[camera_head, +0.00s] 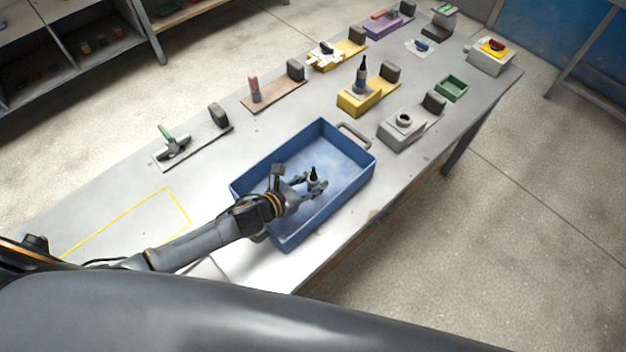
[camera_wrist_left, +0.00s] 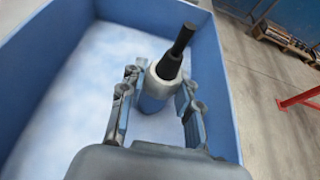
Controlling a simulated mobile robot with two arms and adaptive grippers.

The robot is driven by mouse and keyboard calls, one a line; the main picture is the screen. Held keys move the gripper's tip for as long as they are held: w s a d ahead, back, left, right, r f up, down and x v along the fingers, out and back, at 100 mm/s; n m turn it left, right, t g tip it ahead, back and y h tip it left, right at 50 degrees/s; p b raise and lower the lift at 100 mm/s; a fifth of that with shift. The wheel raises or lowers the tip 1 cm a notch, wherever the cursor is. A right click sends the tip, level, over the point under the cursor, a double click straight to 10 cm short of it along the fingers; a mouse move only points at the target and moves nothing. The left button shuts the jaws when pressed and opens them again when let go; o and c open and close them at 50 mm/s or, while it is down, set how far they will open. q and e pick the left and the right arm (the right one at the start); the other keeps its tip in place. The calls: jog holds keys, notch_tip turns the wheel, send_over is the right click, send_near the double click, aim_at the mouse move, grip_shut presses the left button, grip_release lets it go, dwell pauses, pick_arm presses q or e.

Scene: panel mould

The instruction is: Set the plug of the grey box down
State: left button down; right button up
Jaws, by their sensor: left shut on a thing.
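The grey box (camera_head: 401,130) stands on the table right of the tray, with an open round socket on top. My right gripper is not in view.
A yellow box (camera_head: 358,98) with a similar black-topped plug stands behind the tray. A green tray (camera_head: 451,88) and several fixtures stand along the table's far part. A yellow outline (camera_head: 128,226) marks bare table at the left. The blue tray looks otherwise empty.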

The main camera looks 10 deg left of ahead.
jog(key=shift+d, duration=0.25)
pick_arm(q)
jog(key=shift+f, duration=0.2)
jog(key=c, duration=1)
grip_release()
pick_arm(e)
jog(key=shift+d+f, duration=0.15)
pick_arm(q)
jog(key=shift+o, duration=0.2)
jog(key=shift+r, duration=0.25)
jog(key=b+v, duration=0.2)
jog(key=v, duration=1)
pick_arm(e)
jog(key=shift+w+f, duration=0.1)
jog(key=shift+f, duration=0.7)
pick_arm(q)
jog(key=shift+a, duration=0.1)
